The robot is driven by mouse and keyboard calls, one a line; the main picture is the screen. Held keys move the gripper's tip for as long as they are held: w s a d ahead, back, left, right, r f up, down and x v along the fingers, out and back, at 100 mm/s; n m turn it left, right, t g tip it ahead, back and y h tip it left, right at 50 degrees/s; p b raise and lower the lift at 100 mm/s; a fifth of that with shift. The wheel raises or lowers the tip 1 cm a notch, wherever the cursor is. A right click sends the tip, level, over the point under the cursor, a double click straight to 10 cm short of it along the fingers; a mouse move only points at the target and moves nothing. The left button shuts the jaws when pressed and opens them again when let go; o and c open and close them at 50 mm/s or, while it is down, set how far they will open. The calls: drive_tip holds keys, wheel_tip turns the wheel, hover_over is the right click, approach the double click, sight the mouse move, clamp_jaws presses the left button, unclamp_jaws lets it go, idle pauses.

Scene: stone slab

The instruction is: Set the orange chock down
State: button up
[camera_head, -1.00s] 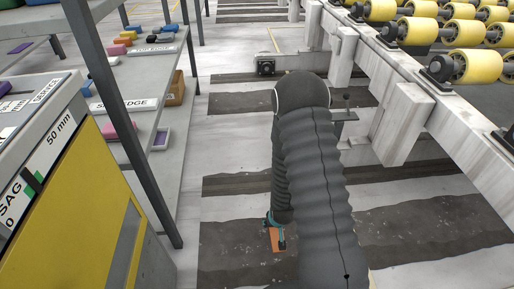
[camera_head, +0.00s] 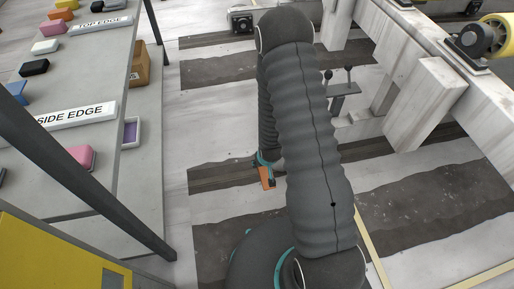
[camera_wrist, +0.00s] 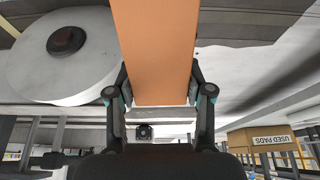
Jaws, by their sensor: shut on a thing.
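The orange chock (camera_wrist: 155,50) fills the upper middle of the wrist view, a flat-faced block between the two fingers. My gripper (camera_wrist: 157,78) is shut on it, one finger on each side. In the head view the chock (camera_head: 266,178) shows small, just below my gripper (camera_head: 264,162) and partly hidden beside my arm. It appears above the grey and dark banded floor. I cannot tell its height, and no contact with a surface shows.
A grey shelf with a SIDE EDGE label (camera_head: 75,115) and several coloured blocks stands at the left. A white frame (camera_head: 430,100) with a yellow roller (camera_head: 497,38) stands at the right. In the wrist view, a USED PADS box (camera_wrist: 262,140) appears upside down.

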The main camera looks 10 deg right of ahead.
sight(251, 162)
drive_tip(key=w+a+f+n+y, duration=0.2)
drive_tip(key=w+f+n, duration=0.2)
drive_tip(key=w+f, duration=0.75)
drive_tip(key=shift+w+d+f+b, duration=0.1)
drive_tip(key=shift+w+f+b, duration=0.1)
drive_tip(key=shift+f+b, duration=0.75)
drive_tip(key=shift+w+f+b, duration=0.2)
drive_tip(key=shift+f+b, duration=0.5)
drive_tip(key=shift+b, duration=0.45)
drive_tip(key=shift+w+d+f+b, duration=0.1)
drive_tip(key=shift+w+f+b, duration=0.1)
drive_tip(key=shift+f+b, duration=0.75)
drive_tip(key=shift+f+b, duration=0.55)
drive_tip(key=shift+b, duration=0.1)
drive_tip(key=o, duration=1.4)
drive_tip(key=shift+g, duration=0.3)
drive_tip(key=v, duration=1.2)
drive_tip(key=shift+s+a, duration=0.1)
drive_tip(key=shift+a, duration=0.1)
drive_tip(key=shift+s, duration=0.1)
